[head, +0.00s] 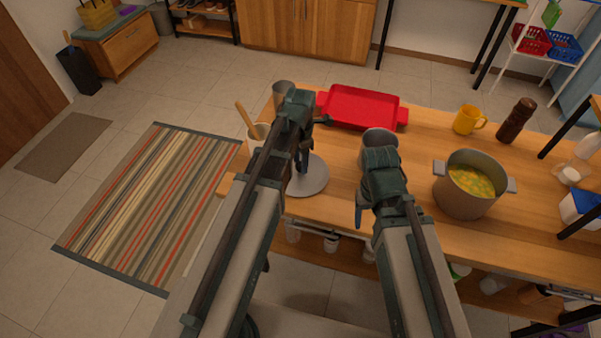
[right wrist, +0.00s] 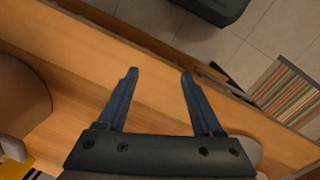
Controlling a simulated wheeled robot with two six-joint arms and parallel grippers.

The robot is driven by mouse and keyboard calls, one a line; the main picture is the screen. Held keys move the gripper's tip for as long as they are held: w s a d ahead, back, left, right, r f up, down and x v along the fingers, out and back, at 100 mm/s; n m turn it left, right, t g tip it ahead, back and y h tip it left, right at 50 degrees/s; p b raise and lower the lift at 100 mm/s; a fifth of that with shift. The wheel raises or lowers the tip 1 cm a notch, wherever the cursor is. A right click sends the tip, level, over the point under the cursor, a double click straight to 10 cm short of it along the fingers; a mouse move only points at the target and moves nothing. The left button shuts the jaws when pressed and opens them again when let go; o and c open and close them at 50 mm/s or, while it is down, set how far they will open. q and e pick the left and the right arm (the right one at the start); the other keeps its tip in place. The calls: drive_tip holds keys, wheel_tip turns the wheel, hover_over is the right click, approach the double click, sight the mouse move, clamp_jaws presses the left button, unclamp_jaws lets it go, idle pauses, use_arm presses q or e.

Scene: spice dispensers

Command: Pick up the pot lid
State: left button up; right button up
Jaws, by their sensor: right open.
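The pot lid (head: 313,182) is a flat grey disc lying on the wooden table near its left front edge, partly hidden by my left arm. My left gripper (head: 303,162) is over the lid's middle; its finger gap is hidden, and I cannot tell whether it touches the lid. My right gripper (right wrist: 160,75) is open with nothing between its fingers, near the table's front edge. In the head view it is right of the lid, pointing down. The grey pot (head: 462,203) stands at the right, uncovered, with yellow-green food inside.
A red tray (head: 360,108) lies behind the lid. A grey container (head: 379,141) stands behind my right gripper. A holder with wooden utensils (head: 258,132) is at the left edge. A yellow mug (head: 466,120) and brown grinder (head: 515,121) stand back right. Wood between lid and pot is partly clear.

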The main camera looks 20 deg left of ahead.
use_arm(q)
clamp_jaws()
idle(1.1)
